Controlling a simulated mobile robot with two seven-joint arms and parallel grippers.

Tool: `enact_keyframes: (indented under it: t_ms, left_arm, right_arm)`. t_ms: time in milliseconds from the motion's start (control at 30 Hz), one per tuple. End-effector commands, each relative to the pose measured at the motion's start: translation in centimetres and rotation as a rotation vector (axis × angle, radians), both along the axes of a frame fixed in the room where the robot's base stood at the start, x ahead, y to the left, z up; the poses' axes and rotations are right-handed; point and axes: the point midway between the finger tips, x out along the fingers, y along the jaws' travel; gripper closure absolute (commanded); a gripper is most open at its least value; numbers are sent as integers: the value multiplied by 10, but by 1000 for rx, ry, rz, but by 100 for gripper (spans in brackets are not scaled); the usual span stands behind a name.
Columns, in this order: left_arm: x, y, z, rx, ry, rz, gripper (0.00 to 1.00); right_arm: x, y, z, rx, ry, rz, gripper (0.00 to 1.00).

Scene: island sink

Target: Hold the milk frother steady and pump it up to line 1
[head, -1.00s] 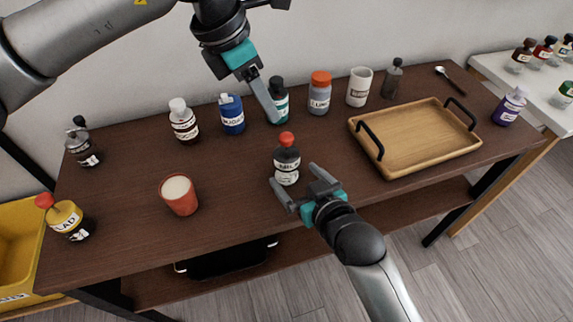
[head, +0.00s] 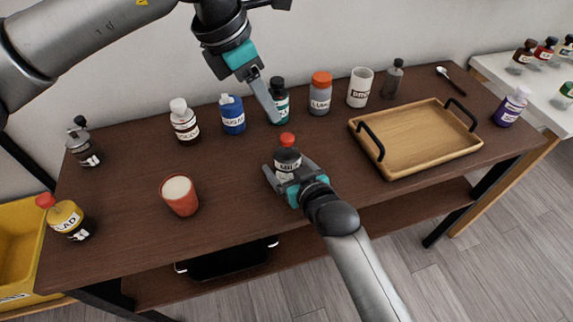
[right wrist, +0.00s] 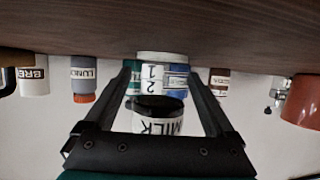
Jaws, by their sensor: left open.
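The milk frother (head: 287,160) is a small bottle with a red knob on top and a black and white label. It stands upright near the middle of the dark table. In the right wrist view the frother (right wrist: 160,100) appears upside down, with "MILK" and the marks 1 and 2 readable; its knob is not visible there. My right gripper (head: 290,171) is open, with its fingers on either side of the frother and a gap showing on each side. My left gripper (head: 266,98) is open and empty, above and behind the frother, its finger overlapping the teal bottle in the picture.
Behind stand a white-capped bottle (head: 184,122), a blue bottle (head: 232,115), a teal bottle (head: 281,104), an orange-capped bottle (head: 320,94) and a white cup (head: 360,88). A red cup (head: 180,196) stands left, a wooden tray (head: 430,147) right. The table's front middle is clear.

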Motion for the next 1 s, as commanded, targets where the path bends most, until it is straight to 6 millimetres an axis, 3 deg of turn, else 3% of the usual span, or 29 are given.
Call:
enact_keyframes:
  t_ms: [67, 667, 700, 1000]
  left_arm:
    - [0, 0, 0, 0, 0, 0, 50]
    - [0, 0, 0, 0, 0, 0, 50]
    - [0, 0, 0, 0, 0, 0, 50]
    - [0, 0, 0, 0, 0, 0, 50]
  right_arm:
    - [0, 0, 0, 0, 0, 0, 20]
    - [0, 0, 0, 0, 1, 0, 88]
    - [0, 0, 0, 0, 1, 0, 30]
    - [0, 0, 0, 0, 1, 0, 64]
